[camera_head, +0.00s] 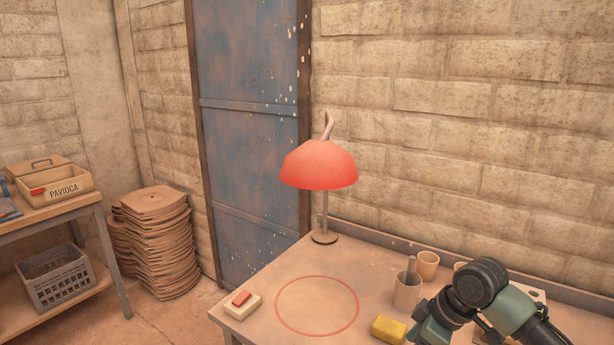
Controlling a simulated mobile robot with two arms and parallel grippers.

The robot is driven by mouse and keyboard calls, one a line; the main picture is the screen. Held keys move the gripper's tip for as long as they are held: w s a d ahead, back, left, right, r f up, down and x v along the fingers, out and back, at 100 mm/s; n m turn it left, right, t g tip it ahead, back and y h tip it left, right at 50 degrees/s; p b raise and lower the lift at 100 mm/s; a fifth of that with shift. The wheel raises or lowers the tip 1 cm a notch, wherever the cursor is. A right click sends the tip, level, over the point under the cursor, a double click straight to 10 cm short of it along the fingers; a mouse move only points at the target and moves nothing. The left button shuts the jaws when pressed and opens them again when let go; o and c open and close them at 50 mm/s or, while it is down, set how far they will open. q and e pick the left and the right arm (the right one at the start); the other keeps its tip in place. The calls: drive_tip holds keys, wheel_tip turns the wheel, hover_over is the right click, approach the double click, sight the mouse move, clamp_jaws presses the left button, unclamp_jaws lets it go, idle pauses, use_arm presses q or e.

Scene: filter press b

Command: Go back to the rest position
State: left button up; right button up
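Part of my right arm shows at the lower right, bent over the worktable (266,300), with its black joint above the tabletop. The arm runs out of the bottom edge of the picture, and its gripper is not visible. My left arm and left gripper are not in view. Whether either gripper holds anything cannot be seen.
A red lamp (320,166) stands at the table's back corner. A pale block with a red top (242,304), a yellow block (388,329) and cups (407,293) surround a clear red circle (317,305). A side shelf (62,208) and stacked brown sheets (152,243) stand left.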

drive_tip(key=s+a+f, duration=0.2)
drive_tip(key=s+f, duration=0.1)
drive_tip(key=s+a+f, duration=0.1)
drive_tip(key=f, duration=0.1)
drive_tip(key=shift+s+a+f, duration=0.2)
drive_tip(key=shift+a, duration=0.2)
drive_tip(key=s+a+f+m, duration=0.2)
drive_tip(key=s+a+f, duration=0.2)
drive_tip(key=s+f, duration=0.4)
drive_tip(key=s+d+m+t+h, duration=0.15)
drive_tip(key=s+d+m, duration=0.25)
drive_tip(key=s, duration=0.5)
drive_tip(key=s+d+m+g+h, duration=0.1)
drive_tip(key=s+d+m+h, duration=0.15)
drive_tip(key=s, duration=0.65)
wheel_tip(320, 180, down, 25)
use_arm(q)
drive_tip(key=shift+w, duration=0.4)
use_arm(e)
drive_tip(key=s+d+f+g, duration=0.1)
drive_tip(key=s+f, duration=0.8)
drive_tip(key=s+d+f+g, duration=0.1)
drive_tip(key=s+d+f, duration=0.1)
drive_tip(key=s+f, duration=0.7)
drive_tip(key=shift+s+d, duration=0.15)
drive_tip(key=shift+d, duration=0.1)
